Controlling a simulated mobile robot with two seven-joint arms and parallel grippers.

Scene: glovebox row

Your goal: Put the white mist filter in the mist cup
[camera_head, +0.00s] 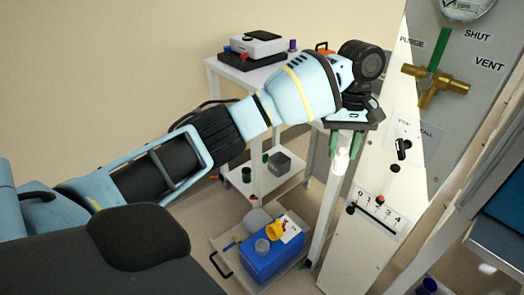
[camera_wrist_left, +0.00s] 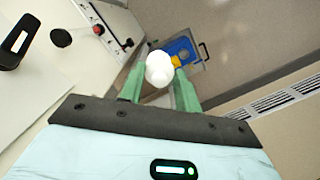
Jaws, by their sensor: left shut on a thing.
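My left gripper (camera_head: 341,150) hangs in front of the white panel, fingers pointing down. Its green fingers are shut on the white mist filter (camera_head: 341,162). The filter shows as a rounded white piece between the fingertips in the left wrist view (camera_wrist_left: 159,69). It is held in the air, clear of any surface that I can make out. I cannot tell for sure which vessel is the mist cup. A yellow cup (camera_head: 275,231) and a grey cup (camera_head: 262,246) are on a blue box below, to the left of the gripper. My right gripper is not in view.
The blue box (camera_head: 268,266) stands on a low tray with a black handle. A white cart (camera_head: 240,72) stands behind my arm, with a green cup (camera_head: 247,174) on its lower shelf. The panel with knobs and a numbered slider (camera_head: 380,212) is close on the right.

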